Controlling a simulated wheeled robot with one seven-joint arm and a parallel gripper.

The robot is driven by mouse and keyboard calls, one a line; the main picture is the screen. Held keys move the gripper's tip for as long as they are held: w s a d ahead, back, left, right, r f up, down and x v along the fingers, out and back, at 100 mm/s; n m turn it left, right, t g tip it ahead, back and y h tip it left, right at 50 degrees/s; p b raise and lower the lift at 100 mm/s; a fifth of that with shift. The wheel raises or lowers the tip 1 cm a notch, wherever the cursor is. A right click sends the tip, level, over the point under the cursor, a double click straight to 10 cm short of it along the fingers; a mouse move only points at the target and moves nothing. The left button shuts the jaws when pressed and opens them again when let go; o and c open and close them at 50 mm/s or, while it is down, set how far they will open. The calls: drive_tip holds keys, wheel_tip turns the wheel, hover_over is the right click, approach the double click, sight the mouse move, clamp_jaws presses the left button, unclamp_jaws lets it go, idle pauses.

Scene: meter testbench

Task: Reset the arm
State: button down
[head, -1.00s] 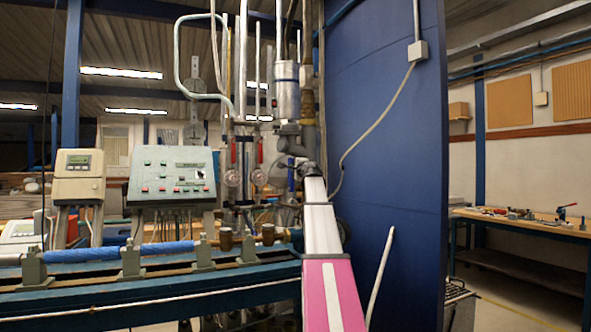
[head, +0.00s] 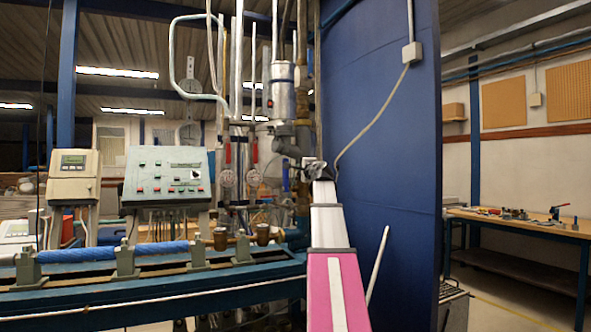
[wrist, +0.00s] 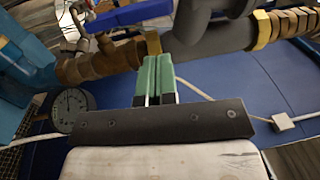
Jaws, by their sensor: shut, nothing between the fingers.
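My gripper (wrist: 157,62) shows in the wrist view as two green fingers side by side, closed together with nothing between them. Its fingertips point toward a grey pipe with brass fittings (wrist: 100,67), overlapping it in the picture; I cannot tell the distance. In the head view my pink and white arm reaches up and away from the bottom centre. My gripper (head: 312,166) is small there, in front of the vertical pipework at the blue wall's left edge.
A control panel (head: 166,178) and a meter box (head: 73,175) stand behind the test bench (head: 90,293) at left. A blue curved wall (head: 385,150) rises right of my arm. A workbench with tools (head: 530,225) is far right. A gauge (wrist: 72,108) shows in the wrist view.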

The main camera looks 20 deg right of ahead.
drive_tip(key=s+a+f+n+g+h, duration=0.1)
drive_tip(key=a+f+n+g+h, duration=0.15)
drive_tip(key=f+n, duration=1)
drive_tip(key=s+a+f+n+g+h, duration=0.1)
drive_tip(key=a+f+n+g+h, duration=0.2)
drive_tip(key=f+n, duration=1)
drive_tip(key=s+a+f+n+g+h, duration=0.1)
drive_tip(key=a+f+n+g+h, duration=0.15)
drive_tip(key=a+f+n, duration=0.95)
drive_tip(key=s+f+m+g+y, duration=0.1)
drive_tip(key=s+f+m+g, duration=0.2)
drive_tip(key=f, duration=0.4)
drive_tip(key=s+f+m+y, duration=0.1)
drive_tip(key=s+f+m, duration=0.2)
drive_tip(key=f+m, duration=0.35)
drive_tip(key=s+f+m+g+y, duration=0.1)
drive_tip(key=s+f+m+g, duration=0.15)
drive_tip(key=f, duration=0.65)
drive_tip(key=s+a+f+m+g+y, duration=0.5)
drive_tip(key=s+a+f+m+g, duration=0.1)
drive_tip(key=s+a+f, duration=0.8)
drive_tip(key=s+m, duration=0.1)
drive_tip(key=s, duration=0.1)
drive_tip(key=shift+s+a, duration=0.2)
drive_tip(key=shift+s, duration=0.15)
drive_tip(key=shift+m, duration=0.25)
